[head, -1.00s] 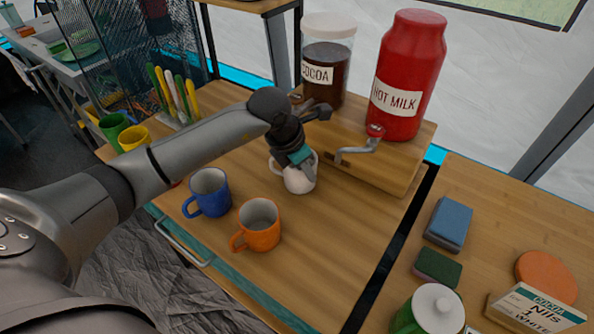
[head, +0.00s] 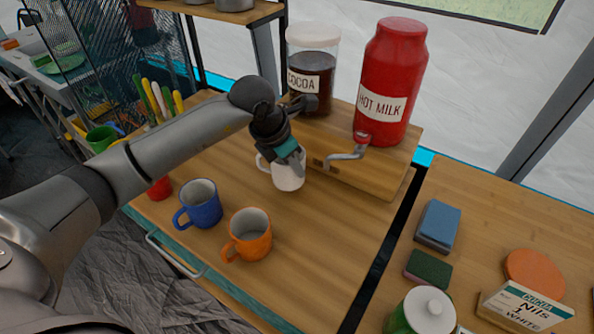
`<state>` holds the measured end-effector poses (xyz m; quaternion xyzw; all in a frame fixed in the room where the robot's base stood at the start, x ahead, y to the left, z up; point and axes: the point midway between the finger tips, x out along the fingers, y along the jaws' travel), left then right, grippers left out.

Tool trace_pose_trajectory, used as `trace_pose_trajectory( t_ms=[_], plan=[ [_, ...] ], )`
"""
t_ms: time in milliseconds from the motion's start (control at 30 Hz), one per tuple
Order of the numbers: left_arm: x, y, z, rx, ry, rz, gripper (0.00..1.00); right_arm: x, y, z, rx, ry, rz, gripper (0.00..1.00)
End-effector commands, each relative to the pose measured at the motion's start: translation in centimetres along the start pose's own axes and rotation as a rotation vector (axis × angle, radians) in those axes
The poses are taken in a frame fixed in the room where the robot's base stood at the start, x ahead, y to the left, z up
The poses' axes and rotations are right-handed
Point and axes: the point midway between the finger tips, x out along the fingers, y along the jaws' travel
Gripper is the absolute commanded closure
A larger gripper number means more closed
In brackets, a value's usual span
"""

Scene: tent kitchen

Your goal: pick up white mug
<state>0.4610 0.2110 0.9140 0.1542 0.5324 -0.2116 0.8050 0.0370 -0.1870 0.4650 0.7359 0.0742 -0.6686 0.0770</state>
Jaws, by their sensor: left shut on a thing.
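The white mug (head: 288,175) is on or just above the wooden table (head: 320,240), in front of the dispenser stand; I cannot tell whether its base touches the table. My left gripper (head: 295,162) reaches down over it from the upper left and is shut on the mug at its rim. The gripper hides part of the rim and opening. The mug's handle shows on its left side. My right gripper is not in view.
A blue mug (head: 201,205) and an orange mug (head: 248,235) stand nearer the front. A red hot milk dispenser (head: 390,80) and a cocoa jar (head: 313,70) stand on a wooden stand behind. Sponges (head: 438,224) lie on the right-hand table. The table's front right is clear.

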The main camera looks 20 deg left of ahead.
Motion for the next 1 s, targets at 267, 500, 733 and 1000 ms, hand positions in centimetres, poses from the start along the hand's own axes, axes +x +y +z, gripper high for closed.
trace_pose_trajectory(
  t_ms=[267,500,733,1000],
  plan=[
    [-0.6,3.0,-2.2,-0.004,0.006,0.005,1.0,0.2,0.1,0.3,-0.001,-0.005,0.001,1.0],
    [-1.3,5.8,-4.1,-0.004,0.006,0.004,1.0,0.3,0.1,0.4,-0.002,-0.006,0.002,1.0],
    [-2.0,8.4,-5.8,-0.004,0.005,0.004,1.0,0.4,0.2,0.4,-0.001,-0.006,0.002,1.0],
    [-2.7,11.0,-7.6,-0.003,0.005,0.004,1.0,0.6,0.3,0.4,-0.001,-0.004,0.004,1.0]
  ],
)
